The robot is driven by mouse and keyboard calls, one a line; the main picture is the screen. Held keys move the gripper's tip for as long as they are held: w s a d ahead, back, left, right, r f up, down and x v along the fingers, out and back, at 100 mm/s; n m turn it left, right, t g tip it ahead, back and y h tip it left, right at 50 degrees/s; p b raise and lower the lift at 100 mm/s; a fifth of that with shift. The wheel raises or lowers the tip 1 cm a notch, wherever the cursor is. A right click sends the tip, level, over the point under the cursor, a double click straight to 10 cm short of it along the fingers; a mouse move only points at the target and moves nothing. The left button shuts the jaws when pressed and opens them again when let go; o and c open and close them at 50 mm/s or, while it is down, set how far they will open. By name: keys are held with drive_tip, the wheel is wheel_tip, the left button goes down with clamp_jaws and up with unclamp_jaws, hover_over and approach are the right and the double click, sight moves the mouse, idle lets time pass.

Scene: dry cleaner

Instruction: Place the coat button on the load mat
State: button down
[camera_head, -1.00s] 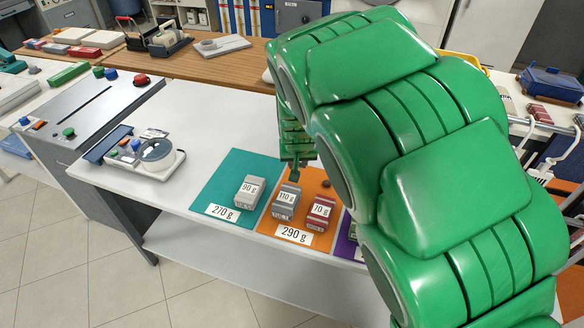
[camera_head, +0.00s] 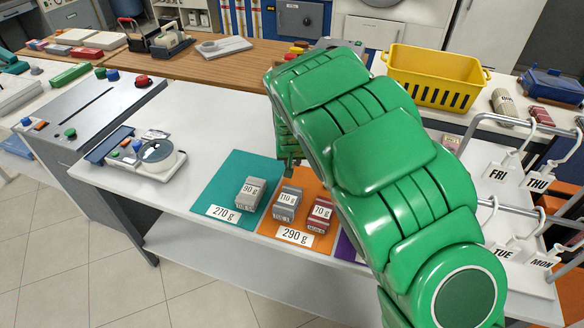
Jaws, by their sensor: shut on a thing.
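My gripper (camera_head: 290,170) shows only in part, at the left end of my green arm, low over the back of the orange mat (camera_head: 268,226). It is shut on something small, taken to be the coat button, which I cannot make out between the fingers. The orange mat is labelled 290 g and bears a grey 110 g block (camera_head: 287,204) and a red 70 g block (camera_head: 320,213). The teal mat (camera_head: 225,185), labelled 270 g, bears a grey 90 g block (camera_head: 249,192). A purple mat (camera_head: 346,247) is mostly hidden by my arm. I cannot tell which mat is the load mat.
A device with a round dial (camera_head: 158,152) stands left on the white table (camera_head: 215,125). A yellow basket (camera_head: 433,80) stands at the back right. White hangers with day tags (camera_head: 498,175) hang from rails at the right.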

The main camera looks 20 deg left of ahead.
drive_tip(key=shift+w+f, duration=0.2)
drive_tip(key=shift+f, duration=0.1)
drive_tip(key=shift+a+f, duration=0.15)
drive_tip(key=shift+f, duration=1.45)
drive_tip(key=shift+f, duration=0.1)
drive_tip(key=c, duration=0.9)
unclamp_jaws()
drive_tip(key=v, duration=1.2)
